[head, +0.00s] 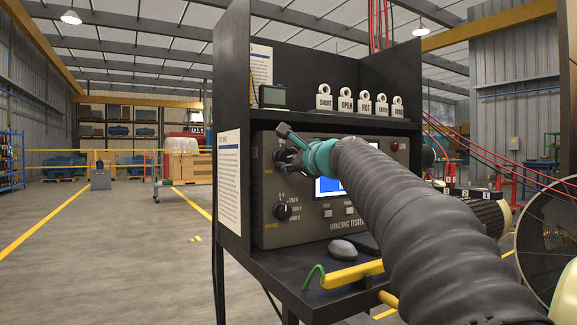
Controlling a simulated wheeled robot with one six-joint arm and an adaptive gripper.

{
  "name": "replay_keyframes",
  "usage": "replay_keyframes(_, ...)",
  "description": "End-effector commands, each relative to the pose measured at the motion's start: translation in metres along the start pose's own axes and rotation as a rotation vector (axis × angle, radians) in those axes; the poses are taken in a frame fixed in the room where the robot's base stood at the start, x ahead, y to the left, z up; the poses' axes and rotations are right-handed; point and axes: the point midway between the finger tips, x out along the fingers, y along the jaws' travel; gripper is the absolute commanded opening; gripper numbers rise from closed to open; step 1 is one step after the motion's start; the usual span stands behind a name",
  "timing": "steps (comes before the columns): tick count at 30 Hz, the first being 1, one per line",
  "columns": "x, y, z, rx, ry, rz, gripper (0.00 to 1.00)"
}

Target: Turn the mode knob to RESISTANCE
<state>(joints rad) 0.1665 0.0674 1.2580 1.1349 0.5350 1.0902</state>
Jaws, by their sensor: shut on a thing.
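The winding tester (262,236) is a grey panel in a dark stand. The mode knob (280,155) is at its upper left, mostly hidden behind my gripper. My gripper (287,158) reaches in from the right and is shut on the mode knob. The knob's pointer and the position labels around it are covered or too small to read, so I cannot tell its setting. The tester's blue-and-white screen (328,187) is partly hidden by my arm.
A second black knob (282,211) with voltage marks is below. A dark mouse-like object (342,249) and a yellow bar (352,273) are on the shelf (300,285). Several tags (346,104) stand above the tester. A large fan (550,240) is at right. Open floor lies left.

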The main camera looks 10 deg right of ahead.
Motion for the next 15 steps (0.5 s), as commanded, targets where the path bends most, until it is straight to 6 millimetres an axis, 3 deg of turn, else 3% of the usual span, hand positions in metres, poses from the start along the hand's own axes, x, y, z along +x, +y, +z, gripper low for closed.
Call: replay_keyframes(15, 0.0003, 0.0012, -0.0013, -0.432, 0.0, 0.001, 0.04)
